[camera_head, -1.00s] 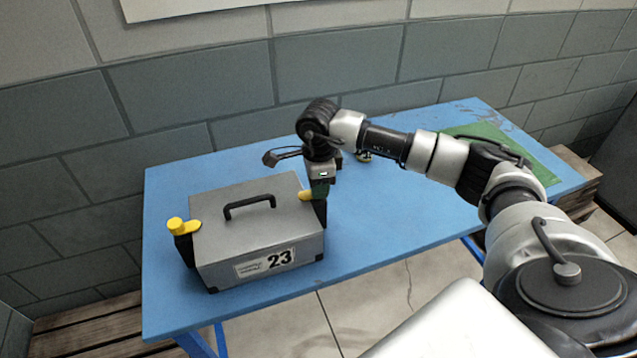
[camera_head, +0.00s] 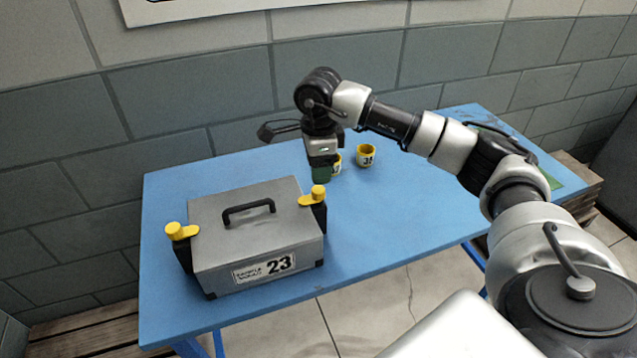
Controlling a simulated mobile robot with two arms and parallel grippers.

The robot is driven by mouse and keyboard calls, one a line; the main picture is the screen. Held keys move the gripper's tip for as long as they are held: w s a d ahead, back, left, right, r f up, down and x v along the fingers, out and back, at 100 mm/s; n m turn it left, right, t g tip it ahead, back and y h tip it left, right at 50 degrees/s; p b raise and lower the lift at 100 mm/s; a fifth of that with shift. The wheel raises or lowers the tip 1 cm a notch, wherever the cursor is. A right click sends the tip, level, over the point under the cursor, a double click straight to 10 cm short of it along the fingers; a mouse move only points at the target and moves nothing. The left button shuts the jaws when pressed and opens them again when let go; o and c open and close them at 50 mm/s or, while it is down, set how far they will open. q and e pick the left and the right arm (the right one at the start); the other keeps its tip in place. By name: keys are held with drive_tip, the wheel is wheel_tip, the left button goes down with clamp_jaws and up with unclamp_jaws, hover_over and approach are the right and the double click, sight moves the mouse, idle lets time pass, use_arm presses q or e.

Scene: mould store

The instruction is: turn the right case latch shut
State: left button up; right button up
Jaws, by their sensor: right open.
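The grey case (camera_head: 255,238) stands on the blue table, lid down, with a black handle and a label reading 23. The right case latch (camera_head: 312,197) is yellow, on a black mount at the case's right side. Its round knob is at the right and its flat arm reaches left to the lid's edge. The left latch (camera_head: 180,231) is a matching yellow one on the left side. My right gripper (camera_head: 321,175) is raised just behind and above the right latch, apart from it, pointing down and empty. My left gripper is not in view.
Two yellow cups (camera_head: 366,155) with dark markings stand on the blue table (camera_head: 400,215) behind the case, one partly hidden by my gripper. A green mat lies at the table's far right, partly behind my arm. The table right of the case is clear.

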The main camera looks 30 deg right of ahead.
sight(319, 190)
wheel_tip(319, 190, up, 4)
idle(0.7)
